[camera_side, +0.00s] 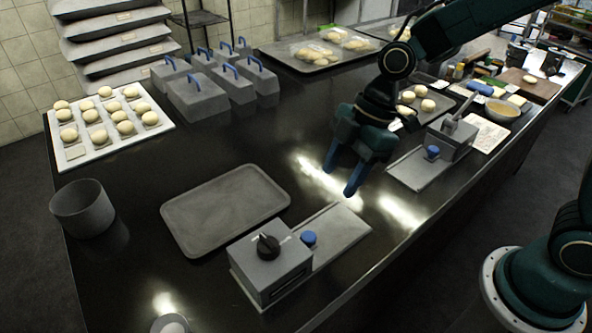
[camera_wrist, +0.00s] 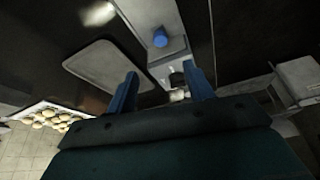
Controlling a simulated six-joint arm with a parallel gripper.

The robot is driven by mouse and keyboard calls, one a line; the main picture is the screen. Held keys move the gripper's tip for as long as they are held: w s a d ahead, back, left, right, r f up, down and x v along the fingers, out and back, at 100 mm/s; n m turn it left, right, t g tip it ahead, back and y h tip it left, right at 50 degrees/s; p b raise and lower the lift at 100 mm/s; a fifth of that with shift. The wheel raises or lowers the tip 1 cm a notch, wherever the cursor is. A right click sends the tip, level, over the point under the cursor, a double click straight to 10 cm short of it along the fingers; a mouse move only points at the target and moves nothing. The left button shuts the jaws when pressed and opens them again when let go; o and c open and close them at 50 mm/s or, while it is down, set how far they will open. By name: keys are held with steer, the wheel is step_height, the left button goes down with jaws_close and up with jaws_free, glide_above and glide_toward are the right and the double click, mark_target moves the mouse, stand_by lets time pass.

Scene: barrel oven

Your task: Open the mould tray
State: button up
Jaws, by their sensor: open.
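I cannot tell for certain which part is the mould tray. The front unit is a grey box (camera_side: 270,264) with a black dial (camera_side: 268,244), and a flat plate (camera_side: 338,230) with a blue knob (camera_side: 309,238) extends from its side. A second unit (camera_side: 450,137) with a lever has a similar plate (camera_side: 414,170) and blue knob (camera_side: 432,152). My gripper (camera_side: 338,180) is open and empty above the counter between the two units, touching neither. In the wrist view my blue fingers (camera_wrist: 163,73) are spread, with a blue knob (camera_wrist: 160,38) beyond them.
An empty grey tray (camera_side: 225,208) lies left of the front unit, and a grey pot (camera_side: 82,208) stands further left. A white board (camera_side: 108,128) holds several dough balls. Several grey boxes (camera_side: 200,97) with blue handles stand behind. The dark counter (camera_side: 265,140) between is clear.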

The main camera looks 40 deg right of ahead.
mark_target(309, 235)
steer(key=shift+w+a+f, duration=0.1)
steer(key=shift+a+f, duration=0.1)
steer(key=shift+f, duration=0.05)
steer(key=shift+f, duration=0.15)
steer(key=shift+x, duration=6.75)
steer(key=shift+a, duration=0.15)
jaws_close()
